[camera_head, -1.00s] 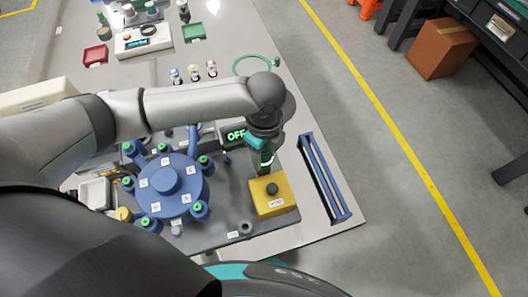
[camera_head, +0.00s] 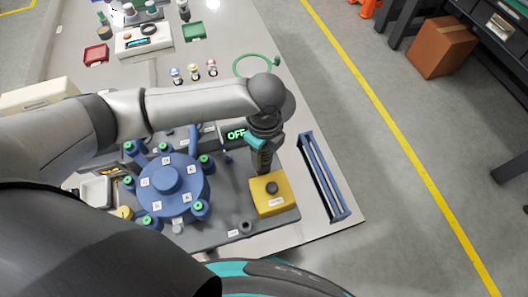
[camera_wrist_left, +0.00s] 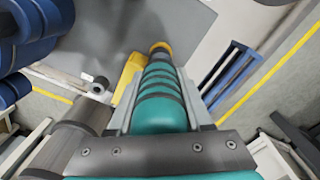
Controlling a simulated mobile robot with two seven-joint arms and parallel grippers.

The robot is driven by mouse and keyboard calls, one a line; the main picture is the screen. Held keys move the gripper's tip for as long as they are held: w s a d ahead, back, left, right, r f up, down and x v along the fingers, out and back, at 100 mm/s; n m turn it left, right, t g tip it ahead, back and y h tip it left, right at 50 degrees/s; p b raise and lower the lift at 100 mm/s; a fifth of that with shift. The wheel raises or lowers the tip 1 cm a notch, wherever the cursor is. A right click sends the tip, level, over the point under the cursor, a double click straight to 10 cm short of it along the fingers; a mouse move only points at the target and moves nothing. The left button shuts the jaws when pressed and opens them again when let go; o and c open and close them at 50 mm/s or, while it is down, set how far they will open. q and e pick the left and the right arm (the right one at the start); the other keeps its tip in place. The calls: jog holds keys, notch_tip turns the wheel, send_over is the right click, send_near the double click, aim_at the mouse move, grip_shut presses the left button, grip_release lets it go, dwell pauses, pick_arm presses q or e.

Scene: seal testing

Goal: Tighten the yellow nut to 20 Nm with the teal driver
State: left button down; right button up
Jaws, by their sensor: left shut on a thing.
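My left gripper (camera_head: 266,138) is shut on the teal driver (camera_head: 263,160), which points down above the yellow block (camera_head: 268,206) with a dark round knob on top. In the left wrist view the driver's ribbed teal body (camera_wrist_left: 160,118) runs away from the jaws, with a yellow-orange ring (camera_wrist_left: 160,47) at its far end. I cannot tell whether that ring is the yellow nut or part of the driver. The yellow block (camera_wrist_left: 126,75) shows beside the tip there; contact is unclear. A small yellow piece (camera_head: 123,212) sits at the blue carousel's left edge. My right gripper is out of view.
The blue carousel (camera_head: 168,180) with several green-topped posts stands left of the driver. A display (camera_head: 236,134) reads OFF. A long blue rack (camera_head: 325,180) lies right of the block, near the table edge. Small figures with coloured tops (camera_head: 194,72) and a green ring (camera_head: 240,65) stand farther back.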

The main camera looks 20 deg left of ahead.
pick_arm(q)
jog(key=shift+f+p, duration=0.15)
jog(key=shift+p, duration=0.75)
dwell(1.9)
jog(key=shift+s+f, duration=0.1)
jog(key=shift+f, duration=0.05)
dwell(1.0)
jog(key=shift+p, duration=0.3)
notch_tip(320, 180, up, 5)
jog(key=p, duration=0.5)
jog(key=shift+p, duration=0.4)
jog(key=shift+w, duration=0.2)
